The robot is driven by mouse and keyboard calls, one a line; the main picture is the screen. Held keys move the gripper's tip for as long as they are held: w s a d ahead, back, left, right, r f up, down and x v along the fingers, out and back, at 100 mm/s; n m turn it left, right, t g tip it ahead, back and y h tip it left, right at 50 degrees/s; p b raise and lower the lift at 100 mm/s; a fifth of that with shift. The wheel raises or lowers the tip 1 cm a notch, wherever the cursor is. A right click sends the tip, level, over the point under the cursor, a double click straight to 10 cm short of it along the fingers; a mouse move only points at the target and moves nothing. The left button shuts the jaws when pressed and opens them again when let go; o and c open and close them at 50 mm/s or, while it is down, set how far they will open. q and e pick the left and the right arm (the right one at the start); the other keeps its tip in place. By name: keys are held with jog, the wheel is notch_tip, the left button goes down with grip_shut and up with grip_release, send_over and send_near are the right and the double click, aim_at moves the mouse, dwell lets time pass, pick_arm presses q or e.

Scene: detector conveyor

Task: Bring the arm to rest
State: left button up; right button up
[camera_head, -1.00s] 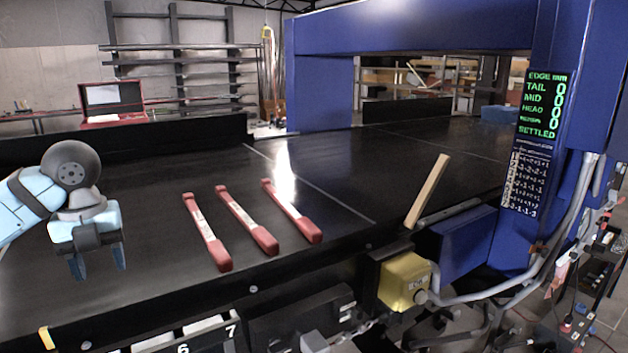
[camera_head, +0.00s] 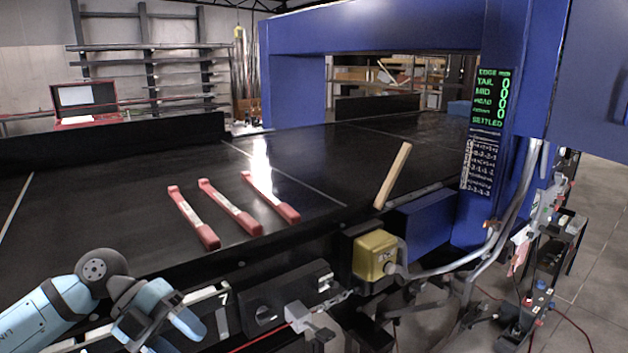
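My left arm comes in from the lower left. Its gripper (camera_head: 168,338) is low in the picture, in front of the conveyor's near edge and beside the numbered strip. Its two fingers are spread apart, and I see nothing between them. Three red bars with pale labels, the left bar (camera_head: 193,218), the middle bar (camera_head: 229,207) and the right bar (camera_head: 270,197), lie on the black conveyor belt (camera_head: 90,210), apart from the gripper. My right gripper is not in view.
A blue detector arch (camera_head: 385,35) spans the belt, with a green-lettered display (camera_head: 490,98) on its post. A wooden stick (camera_head: 393,175) leans at the near edge above a yellow box (camera_head: 374,255). A numbered strip (camera_head: 210,298) runs along the front. The belt's left part is clear.

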pick_arm(q)
jog(key=s+d+f+n+t+h, duration=0.2)
jog(key=d+n+t+h, duration=0.2)
jog(key=d+h, duration=0.5)
jog(key=a+f+n+t+y, duration=0.4)
jog(key=f+n+t+y, duration=0.5)
jog(key=f+n+t, duration=0.65)
jog(key=s+a+f+n+g+y, duration=0.1)
jog(key=s+f+n+g+y, duration=0.5)
jog(key=s+f+n, duration=0.4)
jog(key=s+f+y, duration=0.1)
jog(key=s+f, duration=0.2)
jog(key=f, duration=0.3)
jog(key=shift+s+a+f+y+p, duration=0.2)
jog(key=shift+a+f+y+p, duration=0.1)
jog(key=shift+a+f+p, duration=0.1)
jog(key=shift+c, duration=1)
jog(key=shift+d, duration=0.1)
